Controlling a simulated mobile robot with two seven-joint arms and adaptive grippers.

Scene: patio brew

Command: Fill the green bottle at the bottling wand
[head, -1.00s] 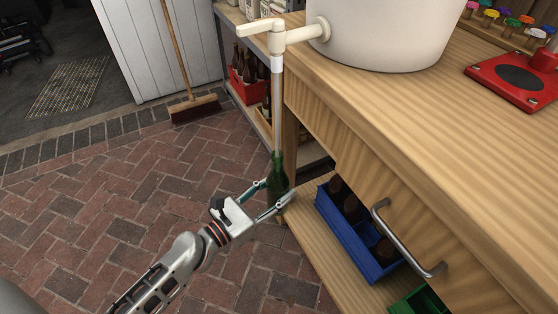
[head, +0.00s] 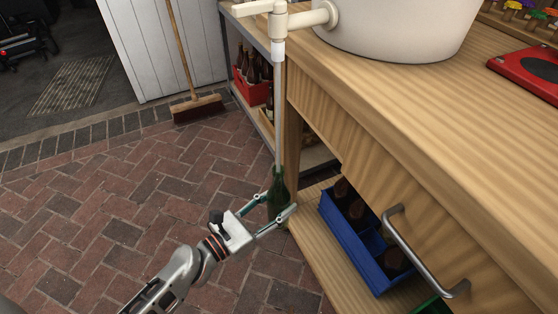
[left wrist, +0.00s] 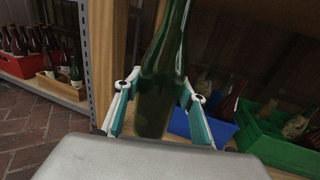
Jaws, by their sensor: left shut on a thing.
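The green bottle (head: 278,195) is upright, low beside the front of the bench. My left gripper (head: 279,207) is shut on its body; the left wrist view shows the bottle (left wrist: 161,85) between the two fingers (left wrist: 158,108). The bottling wand (head: 279,110) hangs straight down from the white tap (head: 278,25) on the white bucket (head: 390,25). The wand's lower end meets the bottle's mouth and its tip cannot be seen. The liquid level in the bottle is hard to tell. My right gripper is not in view.
A blue crate (head: 350,243) with brown bottles stands on the lower shelf, right of the bottle. A drawer handle (head: 422,255) sticks out nearby. A red crate (head: 252,88) stands farther back. A red device (head: 528,70) lies on the bench top.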

